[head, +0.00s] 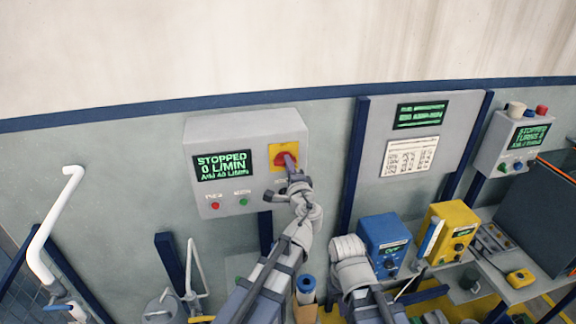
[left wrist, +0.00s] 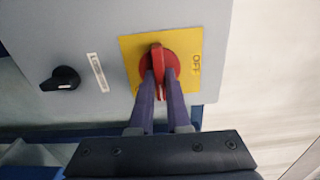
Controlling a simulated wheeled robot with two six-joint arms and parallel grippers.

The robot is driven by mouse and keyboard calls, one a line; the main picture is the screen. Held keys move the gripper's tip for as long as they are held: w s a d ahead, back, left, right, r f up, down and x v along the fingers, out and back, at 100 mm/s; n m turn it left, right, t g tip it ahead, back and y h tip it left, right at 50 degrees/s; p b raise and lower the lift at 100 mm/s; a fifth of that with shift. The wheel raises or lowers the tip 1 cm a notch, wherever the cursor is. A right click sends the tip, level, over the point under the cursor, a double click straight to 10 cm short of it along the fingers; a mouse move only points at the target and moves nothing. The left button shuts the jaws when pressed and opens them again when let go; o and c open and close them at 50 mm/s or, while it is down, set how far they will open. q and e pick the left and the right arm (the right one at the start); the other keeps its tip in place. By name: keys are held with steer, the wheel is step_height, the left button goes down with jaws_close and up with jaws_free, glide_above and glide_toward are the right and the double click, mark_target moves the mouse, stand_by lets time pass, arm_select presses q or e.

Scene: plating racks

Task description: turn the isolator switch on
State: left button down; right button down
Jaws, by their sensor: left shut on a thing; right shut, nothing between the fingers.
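The isolator switch is a red rotary handle (head: 281,158) on a yellow plate (head: 275,148), on the right of a grey control box (head: 230,133). In the left wrist view, the red handle (left wrist: 158,58) has its ridge running up and down the picture. The word OFF (left wrist: 196,65) is on the plate to its right; any ON mark is not readable. My left gripper (left wrist: 160,88) is shut on the handle, one finger on each side of the ridge. My right arm shows at the lower middle of the head view; its fingers do not show.
The box display (head: 223,165) reads STOPPED, 0 L/MIN. A black knob (left wrist: 62,78) sits beside the yellow plate. A blue unit (head: 385,240) and a yellow unit (head: 447,233) stand to the right. A white pipe (head: 50,225) rises at left.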

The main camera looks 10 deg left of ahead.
arm_select(q)
steer(key=shift+d+f, duration=0.1)
steer(key=c, duration=0.9)
jaws_free()
steer(key=shift+c, duration=0.2)
steer(key=shift+o, duration=0.3)
